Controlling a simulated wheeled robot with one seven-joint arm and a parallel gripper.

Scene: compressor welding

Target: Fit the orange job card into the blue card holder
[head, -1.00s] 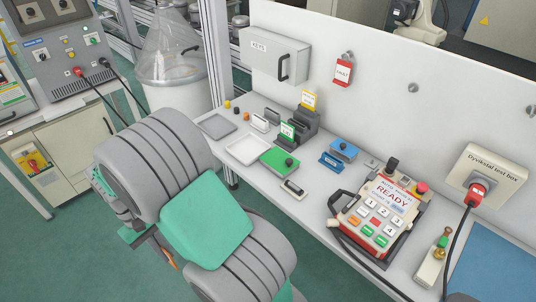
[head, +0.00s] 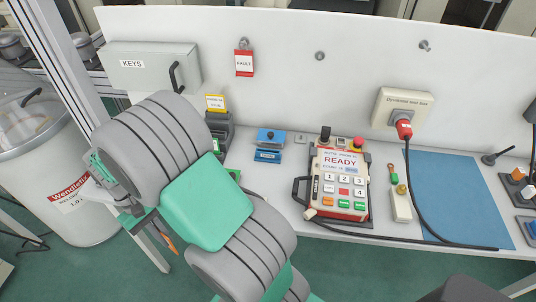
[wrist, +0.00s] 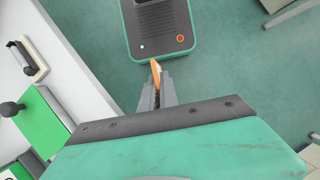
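My gripper (wrist: 156,92) is shut on a thin orange piece, the orange job card (wrist: 156,75), seen nearly edge-on between the fingertips. In the head view the card (head: 168,242) shows as a small orange sliver below my wrist, out over the floor in front of the bench. The blue card holder (head: 268,156) appears to be the small blue piece with a pale label on the bench, well to the right of my gripper. It stands just in front of a blue block with a dark knob (head: 271,137). Its slot is too small to make out.
A pendant reading READY (head: 342,180) stands right of the blue pieces, with a cable along the front edge. A dark rack with a yellow card (head: 215,103) is partly behind my arm. A green plate (wrist: 48,125) lies on the bench. A blue mat (head: 462,190) is bare.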

